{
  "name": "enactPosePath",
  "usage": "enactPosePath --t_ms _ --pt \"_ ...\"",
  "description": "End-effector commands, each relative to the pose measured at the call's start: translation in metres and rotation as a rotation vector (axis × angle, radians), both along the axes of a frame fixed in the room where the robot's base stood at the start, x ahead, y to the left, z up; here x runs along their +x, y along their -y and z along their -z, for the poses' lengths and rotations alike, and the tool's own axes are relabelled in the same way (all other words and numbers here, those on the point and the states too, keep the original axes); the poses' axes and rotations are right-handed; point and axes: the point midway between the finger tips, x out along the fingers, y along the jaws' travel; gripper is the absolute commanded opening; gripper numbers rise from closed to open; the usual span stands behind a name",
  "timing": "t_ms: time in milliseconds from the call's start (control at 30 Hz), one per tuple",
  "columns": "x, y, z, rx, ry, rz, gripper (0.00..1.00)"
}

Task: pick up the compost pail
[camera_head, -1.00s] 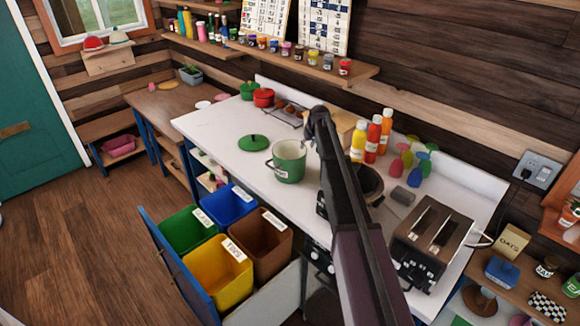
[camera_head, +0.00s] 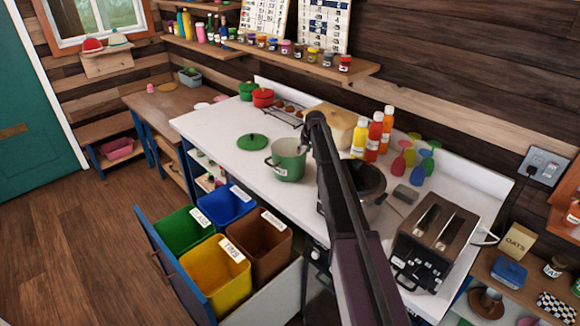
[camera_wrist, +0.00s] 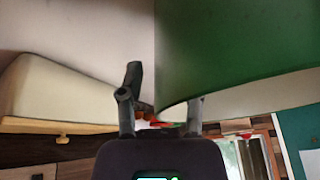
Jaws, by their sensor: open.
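The compost pail (camera_head: 289,163) is a green, open-topped pail with a pale inside and a small label. It stands upright on the white counter. Its green lid (camera_head: 252,142) lies flat on the counter behind it to the left. My gripper (camera_head: 303,146) is at the right side of the pail's rim, mostly hidden behind my arm. In the wrist view my gripper (camera_wrist: 163,100) is open. The pail's green wall (camera_wrist: 235,50) fills the upper right there, covering part of the right finger. Whether a finger touches the pail, I cannot tell.
A cream bin (camera_head: 336,125) stands behind my arm; it also shows in the wrist view (camera_wrist: 60,85). A dark pot (camera_head: 370,182), sauce bottles (camera_head: 374,137) and a toaster (camera_head: 433,240) stand to the right. An open drawer (camera_head: 170,270) of sorting bins juts out below.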

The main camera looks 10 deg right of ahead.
Motion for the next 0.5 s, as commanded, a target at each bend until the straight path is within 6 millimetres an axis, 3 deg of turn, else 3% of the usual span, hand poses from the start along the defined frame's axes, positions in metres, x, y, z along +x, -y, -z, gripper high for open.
enactPosePath --t_ms 500 --pt "0.0000 -0.0009 -0.0004 0.000 0.000 -0.001 0.45"
